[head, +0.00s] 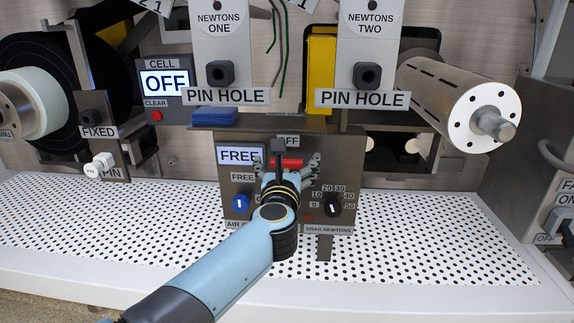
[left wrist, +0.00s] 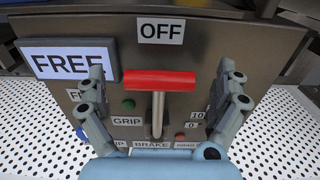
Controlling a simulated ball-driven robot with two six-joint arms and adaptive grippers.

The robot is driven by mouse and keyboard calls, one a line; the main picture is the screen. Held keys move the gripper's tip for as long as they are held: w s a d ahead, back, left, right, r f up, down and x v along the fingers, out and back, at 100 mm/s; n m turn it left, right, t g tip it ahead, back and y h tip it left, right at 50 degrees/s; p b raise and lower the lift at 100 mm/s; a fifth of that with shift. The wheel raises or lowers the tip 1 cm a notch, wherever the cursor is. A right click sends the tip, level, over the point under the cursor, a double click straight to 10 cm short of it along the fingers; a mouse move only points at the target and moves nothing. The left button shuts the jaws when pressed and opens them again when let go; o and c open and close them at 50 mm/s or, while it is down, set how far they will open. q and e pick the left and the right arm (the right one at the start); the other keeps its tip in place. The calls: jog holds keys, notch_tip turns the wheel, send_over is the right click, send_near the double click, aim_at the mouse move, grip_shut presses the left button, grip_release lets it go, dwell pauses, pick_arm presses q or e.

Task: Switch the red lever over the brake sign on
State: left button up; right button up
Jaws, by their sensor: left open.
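The red lever (head: 292,163) is a red T-shaped bar on a metal stem, on the grey control panel. In the left wrist view the red bar (left wrist: 158,80) lies level between the OFF sign (left wrist: 161,30) above and the BRAKE sign (left wrist: 152,145) below, which is partly covered by my gripper. My left gripper (head: 287,165) is open in front of the panel, one finger on each side of the red bar. In the left wrist view gaps show between both fingers and the bar. My right gripper is not in view.
A lit FREE display (head: 239,156) is left of the lever. A blue knob (head: 240,203) and a black dial (head: 332,204) flank my arm. A green button (left wrist: 128,104) is close by the stem. A perforated white shelf (head: 430,250) lies below, with clear room on both sides.

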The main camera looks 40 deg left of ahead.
pick_arm(q)
jog(key=shift+w+a, duration=0.2)
jog(key=shift+w, duration=0.15)
